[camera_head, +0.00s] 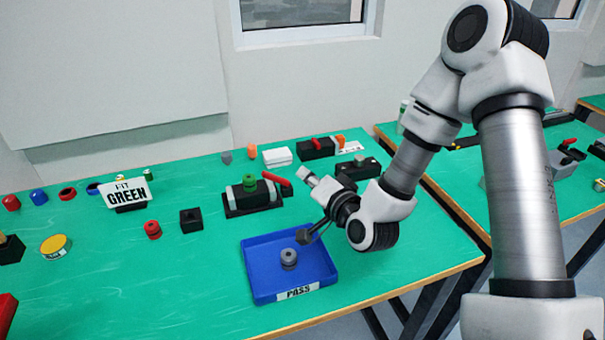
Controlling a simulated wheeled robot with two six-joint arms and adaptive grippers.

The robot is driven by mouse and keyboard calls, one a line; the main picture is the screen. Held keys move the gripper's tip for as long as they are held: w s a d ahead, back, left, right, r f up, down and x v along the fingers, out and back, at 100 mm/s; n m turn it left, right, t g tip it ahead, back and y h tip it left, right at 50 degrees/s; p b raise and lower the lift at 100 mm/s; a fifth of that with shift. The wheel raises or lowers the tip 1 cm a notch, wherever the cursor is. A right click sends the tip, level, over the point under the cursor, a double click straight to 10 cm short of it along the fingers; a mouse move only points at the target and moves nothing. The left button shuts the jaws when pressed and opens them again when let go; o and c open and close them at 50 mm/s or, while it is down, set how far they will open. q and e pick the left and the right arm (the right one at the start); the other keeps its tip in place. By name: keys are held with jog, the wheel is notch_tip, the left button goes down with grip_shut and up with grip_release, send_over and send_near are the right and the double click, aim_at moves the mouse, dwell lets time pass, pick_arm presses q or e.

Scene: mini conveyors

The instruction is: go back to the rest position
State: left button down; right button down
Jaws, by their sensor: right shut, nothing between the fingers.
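My right gripper (303,236) is shut and empty. It is above the right part of the blue tray, beside a grey round part and apart from it in the picture. The blue tray (262,283) has a white PASS label on its front edge. The grey part (289,259) stands in the tray. My right arm comes in from the right side and covers part of the table's right side. My left gripper is not in view.
A black fixture (240,204) with a green part (250,182) and red handle (277,179) stands behind the tray.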

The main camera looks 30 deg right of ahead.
jog(key=shift+w+a, duration=0.15)
jog(key=shift+w, duration=0.05)
